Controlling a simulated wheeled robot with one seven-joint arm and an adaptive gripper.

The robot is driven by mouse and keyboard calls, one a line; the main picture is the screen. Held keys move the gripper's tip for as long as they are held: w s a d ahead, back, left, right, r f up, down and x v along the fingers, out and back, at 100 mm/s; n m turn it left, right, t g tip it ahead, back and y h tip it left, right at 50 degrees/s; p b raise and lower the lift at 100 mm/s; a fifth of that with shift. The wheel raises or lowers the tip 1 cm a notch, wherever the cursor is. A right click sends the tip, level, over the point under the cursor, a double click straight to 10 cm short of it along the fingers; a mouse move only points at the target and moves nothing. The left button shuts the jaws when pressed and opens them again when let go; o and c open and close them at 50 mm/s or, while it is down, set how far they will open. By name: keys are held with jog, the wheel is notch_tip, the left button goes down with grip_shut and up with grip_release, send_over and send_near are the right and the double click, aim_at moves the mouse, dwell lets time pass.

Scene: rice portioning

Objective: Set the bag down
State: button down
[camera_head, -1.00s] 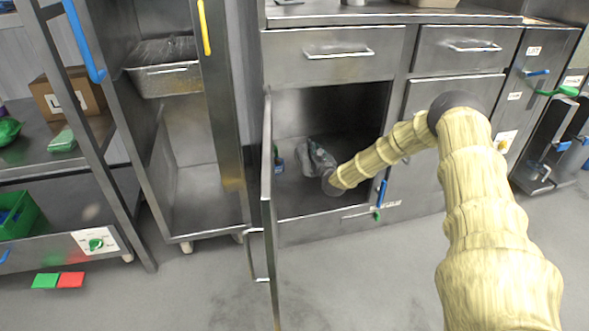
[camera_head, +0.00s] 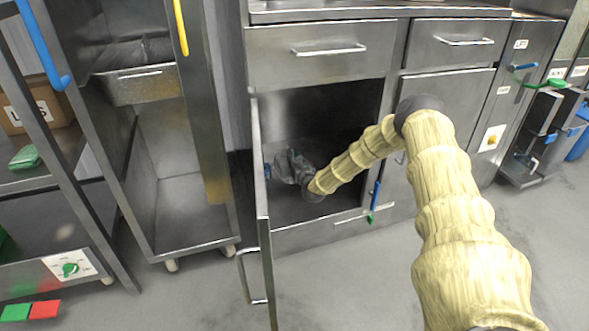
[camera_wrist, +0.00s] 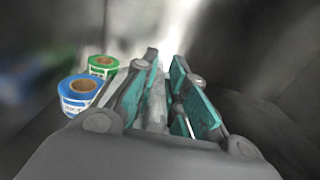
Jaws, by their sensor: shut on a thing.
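My gripper (camera_head: 294,168) is inside the open lower cabinet (camera_head: 318,232), low and near its floor, with the arm reaching in from the right. In the wrist view my gripper (camera_wrist: 168,90) has teal-padded fingers closed on a pale grey, partly see-through strip, which I take to be the bag (camera_wrist: 156,108). Most of the bag is hidden by the fingers. I cannot tell whether it touches the cabinet floor. In the head view bag and fingers blend into one small grey shape.
A blue-wrapped roll (camera_wrist: 80,94) and a green-wrapped roll (camera_wrist: 103,66) stand just left of the fingers. The cabinet's door (camera_head: 262,215) stands open on the left. A drawer (camera_head: 322,52) is shut above. An open tall cabinet (camera_head: 170,225) stands further left.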

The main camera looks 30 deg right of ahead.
notch_tip(320, 180, down, 4)
jog(key=shift+f+b, duration=0.25)
jog(key=shift+b, duration=0.85)
jog(key=shift+r, duration=0.1)
jog(key=c, duration=1.5)
grip_release()
jog(key=shift+s, duration=0.1)
jog(key=shift+o, duration=0.2)
jog(key=p+v, duration=0.5)
jog(key=v, duration=0.7)
